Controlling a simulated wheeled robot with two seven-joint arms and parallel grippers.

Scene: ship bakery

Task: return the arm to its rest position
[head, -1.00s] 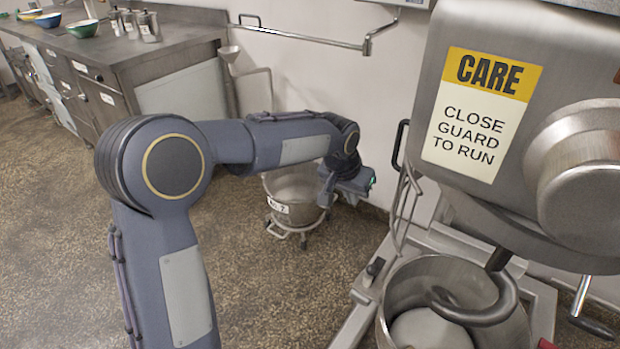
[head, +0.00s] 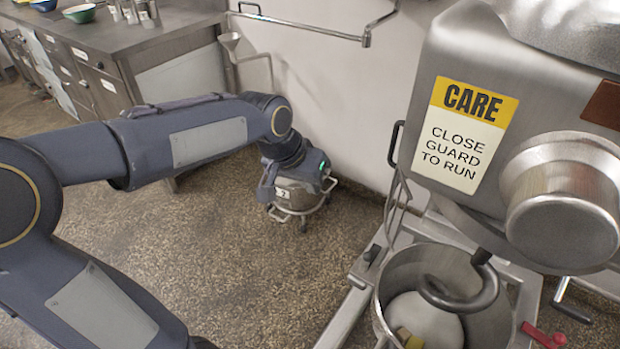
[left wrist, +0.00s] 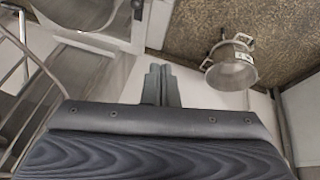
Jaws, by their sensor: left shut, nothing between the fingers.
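My left arm comes in from the left of the head view, bent at the elbow. Its wrist and left gripper (head: 298,178) hang in front of a steel bowl on a wheeled stand, and the fingers cannot be made out there. In the left wrist view the two fingers of the left gripper (left wrist: 162,82) are together, with nothing between them. The wheeled bowl (left wrist: 232,72) shows apart from the fingers, to their right. My right gripper is in neither view.
At the right stands a large mixer (head: 470,60) with a warning sign, a hook and a steel mixing bowl (head: 385,300) holding pale dough. A counter (head: 110,50) with small bowls and canisters stands at the back left. A wall rail (head: 300,30) runs behind. Open speckled floor (head: 240,270) lies between.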

